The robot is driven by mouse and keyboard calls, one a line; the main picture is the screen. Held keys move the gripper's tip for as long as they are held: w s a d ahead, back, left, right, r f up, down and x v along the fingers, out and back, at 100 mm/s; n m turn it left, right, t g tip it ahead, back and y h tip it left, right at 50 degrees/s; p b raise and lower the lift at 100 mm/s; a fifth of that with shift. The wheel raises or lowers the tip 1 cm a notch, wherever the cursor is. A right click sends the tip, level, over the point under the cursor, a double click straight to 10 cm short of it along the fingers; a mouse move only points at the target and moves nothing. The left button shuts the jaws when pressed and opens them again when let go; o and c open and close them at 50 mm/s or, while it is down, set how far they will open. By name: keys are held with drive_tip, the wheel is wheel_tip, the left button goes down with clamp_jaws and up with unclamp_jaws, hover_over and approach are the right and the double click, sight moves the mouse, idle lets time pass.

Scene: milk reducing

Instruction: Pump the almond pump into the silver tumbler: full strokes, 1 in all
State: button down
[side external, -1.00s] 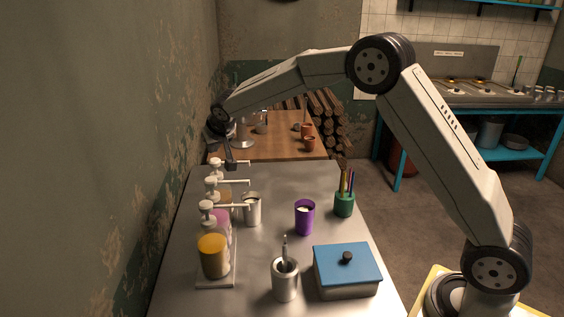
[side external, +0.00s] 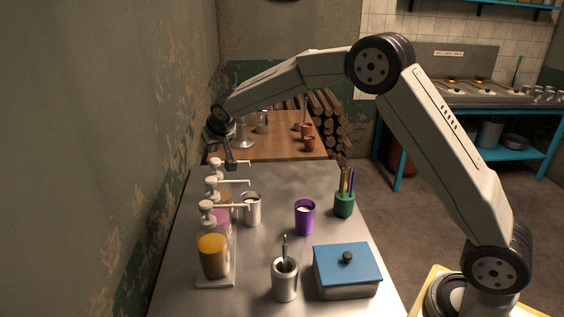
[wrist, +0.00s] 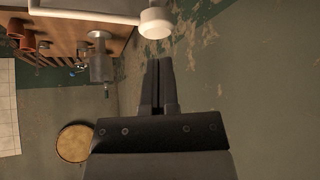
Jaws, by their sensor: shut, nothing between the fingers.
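Several dispenser jars with white pump heads stand in a row on the left of the steel table. The front jar (side external: 213,256) is amber, one behind it is pink-purple, and a brownish one is farther back. I cannot read which is almond. The silver tumbler (side external: 252,210) stands right of the row, near the pump spouts. My gripper (side external: 231,164) is shut and empty, pointing down near the farthest pump head (side external: 215,163). In the wrist view, the shut fingers (wrist: 165,65) are below a white pump head (wrist: 155,21); I cannot tell if they touch.
A purple cup (side external: 304,217), a green pen holder (side external: 344,205), a metal canister with a utensil (side external: 285,281) and a blue-lidded box (side external: 346,270) stand to the right and front. A wall borders the left. The table's back right is clear.

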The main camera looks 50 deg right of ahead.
sight(215, 160)
drive_tip(key=shift+f, duration=1.8)
drive_tip(key=shift+s+f, duration=0.1)
drive_tip(key=shift+f, duration=0.05)
drive_tip(key=shift+r, duration=1.9)
drive_tip(key=shift+r, duration=0.1)
drive_tip(key=shift+r, duration=2.95)
drive_tip(key=s+f+n+g, duration=0.1)
drive_tip(key=s+f, duration=0.3)
drive_tip(key=s, duration=0.8)
drive_tip(key=s+f+n+g+y, duration=0.1)
drive_tip(key=s+f, duration=0.4)
drive_tip(key=s, duration=0.6)
drive_tip(key=s+f+n+g+y, duration=0.1)
drive_tip(key=s+f, duration=0.4)
drive_tip(key=s, duration=0.7)
drive_tip(key=shift+s+a+f+g, duration=0.25)
drive_tip(key=shift+s+g, duration=0.1)
drive_tip(key=shift+g, duration=0.45)
